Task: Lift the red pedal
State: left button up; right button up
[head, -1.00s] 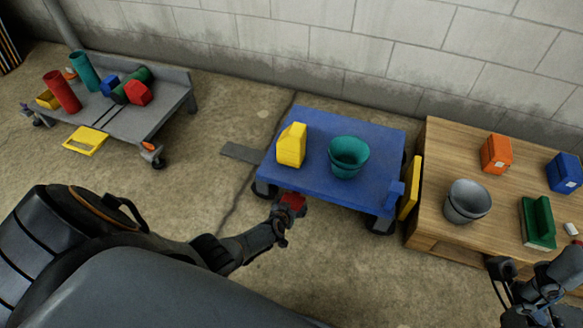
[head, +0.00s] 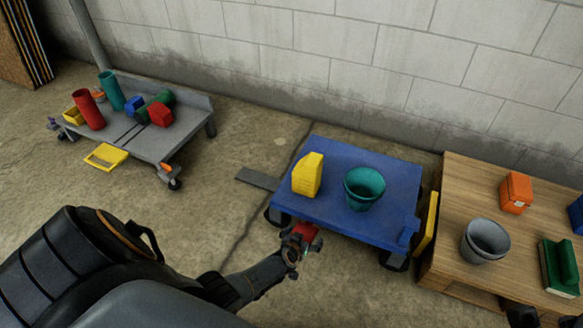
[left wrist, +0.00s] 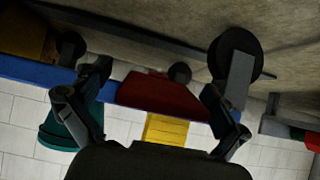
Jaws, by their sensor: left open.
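The red pedal (head: 306,231) sticks out low at the front edge of the blue cart (head: 340,212). In the left wrist view, which is upside down, the pedal (left wrist: 165,95) is a dark red slab below the cart's blue edge. My left gripper (head: 297,246) is at the pedal in the head view and partly covers it. In the wrist view its open fingers (left wrist: 158,82) stand one on each side of the pedal. I cannot tell whether they touch it.
A wooden table (head: 455,190) is close on the right, with a grey bucket (head: 486,240).

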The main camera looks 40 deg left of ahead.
pick_arm(q)
jog(key=s+d, duration=0.2)
jog(key=s, duration=1)
jog(key=shift+d+r, duration=0.15)
jog(key=shift+d, duration=0.15)
